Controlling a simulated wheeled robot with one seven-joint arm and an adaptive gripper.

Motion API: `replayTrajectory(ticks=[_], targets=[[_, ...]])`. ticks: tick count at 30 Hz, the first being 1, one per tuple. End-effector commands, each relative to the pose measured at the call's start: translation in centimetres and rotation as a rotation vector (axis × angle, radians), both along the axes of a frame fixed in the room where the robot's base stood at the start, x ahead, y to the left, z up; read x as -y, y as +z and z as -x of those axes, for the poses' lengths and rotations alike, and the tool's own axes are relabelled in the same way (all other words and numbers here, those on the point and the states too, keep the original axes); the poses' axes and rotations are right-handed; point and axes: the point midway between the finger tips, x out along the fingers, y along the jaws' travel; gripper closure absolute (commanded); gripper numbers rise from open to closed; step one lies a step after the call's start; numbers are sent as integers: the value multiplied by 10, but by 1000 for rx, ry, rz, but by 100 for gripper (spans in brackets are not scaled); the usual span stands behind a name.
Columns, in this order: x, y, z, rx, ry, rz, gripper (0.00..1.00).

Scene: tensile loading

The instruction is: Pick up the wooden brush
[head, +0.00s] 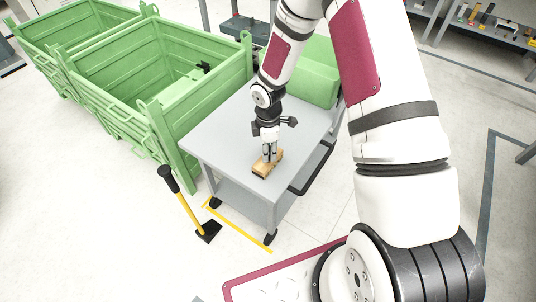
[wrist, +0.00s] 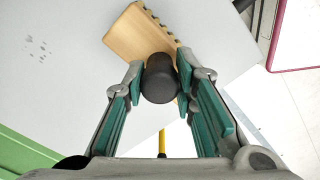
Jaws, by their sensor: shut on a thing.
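The wooden brush (head: 261,170) is a small tan block at the near edge of the grey cart top, and I cannot tell whether it touches the surface. My gripper (head: 270,157) points down onto it and is shut on it. In the wrist view, the tan brush (wrist: 135,36) with its dark bristle edge reaches up and left beyond the fingertips of my gripper (wrist: 160,75). A dark rounded piece sits between the teal finger pads and hides part of the brush; I cannot tell whether it belongs to it.
The grey cart (head: 215,140) has a dark handle (head: 313,172) on its right. Green crates (head: 160,75) stand close on its left, and a green bin (head: 318,75) behind. Much of the cart top is bare.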

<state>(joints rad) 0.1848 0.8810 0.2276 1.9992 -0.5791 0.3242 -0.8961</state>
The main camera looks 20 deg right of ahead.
Motion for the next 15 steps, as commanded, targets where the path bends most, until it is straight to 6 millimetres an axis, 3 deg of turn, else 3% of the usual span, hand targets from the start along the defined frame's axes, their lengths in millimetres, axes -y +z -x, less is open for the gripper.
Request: replayTrajectory(ticks=[11,15], targets=[[0,35,-1,4,0,0,100],[8,38,24,-2,0,2,100]])
